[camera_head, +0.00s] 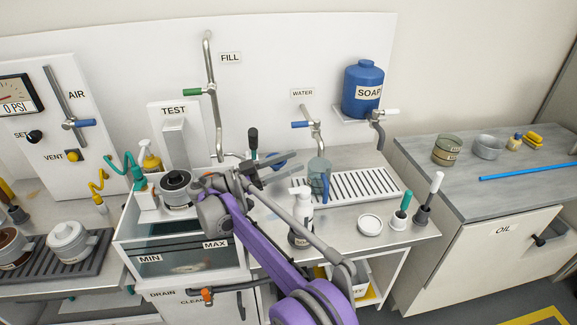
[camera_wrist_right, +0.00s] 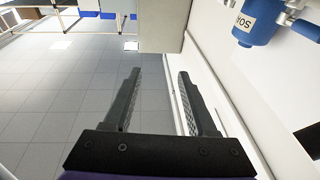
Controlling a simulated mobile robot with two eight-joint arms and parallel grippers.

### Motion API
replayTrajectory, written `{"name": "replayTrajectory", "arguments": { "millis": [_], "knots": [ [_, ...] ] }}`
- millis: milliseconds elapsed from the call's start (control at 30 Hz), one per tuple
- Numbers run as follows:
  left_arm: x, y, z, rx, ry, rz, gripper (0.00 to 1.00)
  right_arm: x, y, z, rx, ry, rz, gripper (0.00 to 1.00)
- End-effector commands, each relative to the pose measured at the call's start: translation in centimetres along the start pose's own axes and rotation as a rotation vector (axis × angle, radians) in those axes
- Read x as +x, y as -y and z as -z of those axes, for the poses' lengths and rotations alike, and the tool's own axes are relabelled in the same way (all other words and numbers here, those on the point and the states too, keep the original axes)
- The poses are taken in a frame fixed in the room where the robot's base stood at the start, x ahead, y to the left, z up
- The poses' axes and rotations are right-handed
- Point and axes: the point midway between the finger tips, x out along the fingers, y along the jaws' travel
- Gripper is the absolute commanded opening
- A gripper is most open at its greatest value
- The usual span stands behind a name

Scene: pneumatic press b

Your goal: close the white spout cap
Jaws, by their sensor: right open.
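I cannot tell for certain which white part is the spout cap. A bottle with a white pump top (camera_head: 300,193) stands on the counter behind my right arm's forearm. A round white dish or lid (camera_head: 370,224) lies on the counter at front right. My right gripper (camera_head: 288,167) is open over the counter, in front of the water tap, with its fingers pointing right. In the right wrist view the open jaws (camera_wrist_right: 159,75) are empty. My left gripper is not in view.
Brushes (camera_head: 430,200) stand at front right. A water tank (camera_head: 185,262) with a round-topped fitting is at left.

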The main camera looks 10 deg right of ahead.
Motion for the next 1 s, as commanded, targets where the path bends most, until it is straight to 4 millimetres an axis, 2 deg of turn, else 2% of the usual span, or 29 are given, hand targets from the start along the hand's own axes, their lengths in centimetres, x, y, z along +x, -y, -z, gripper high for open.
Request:
{"name": "replayTrajectory", "arguments": {
  "millis": [33,133,167,267,367,500,700,833,1000],
  "knots": [
    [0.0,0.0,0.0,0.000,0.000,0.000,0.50,0.0,0.0,0.0,0.000,0.000,0.000,0.57],
    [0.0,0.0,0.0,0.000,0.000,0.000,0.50,-0.1,0.0,-0.1,-0.016,0.003,0.010,0.40],
    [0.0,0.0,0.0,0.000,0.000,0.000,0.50,-0.2,0.0,-0.1,-0.033,0.006,0.021,0.39],
    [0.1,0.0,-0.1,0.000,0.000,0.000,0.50,-1.1,-0.3,-0.4,-0.160,0.024,0.094,0.39],
    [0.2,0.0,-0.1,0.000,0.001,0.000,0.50,-2.5,-1.0,-1.2,-0.383,0.032,0.230,0.39],
    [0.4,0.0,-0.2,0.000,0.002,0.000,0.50,-5.0,-3.0,-3.0,-0.753,-0.023,0.468,0.39],
    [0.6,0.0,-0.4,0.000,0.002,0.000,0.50,-8.0,-6.7,-5.6,-1.154,-0.209,0.737,0.39],
    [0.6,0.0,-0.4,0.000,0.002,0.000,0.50,-9.1,-8.3,-6.5,-1.286,-0.306,0.822,0.39],
    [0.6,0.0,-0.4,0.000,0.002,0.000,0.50,-9.1,-8.4,-7.0,-1.338,-0.349,0.850,0.39]
  ]
}}
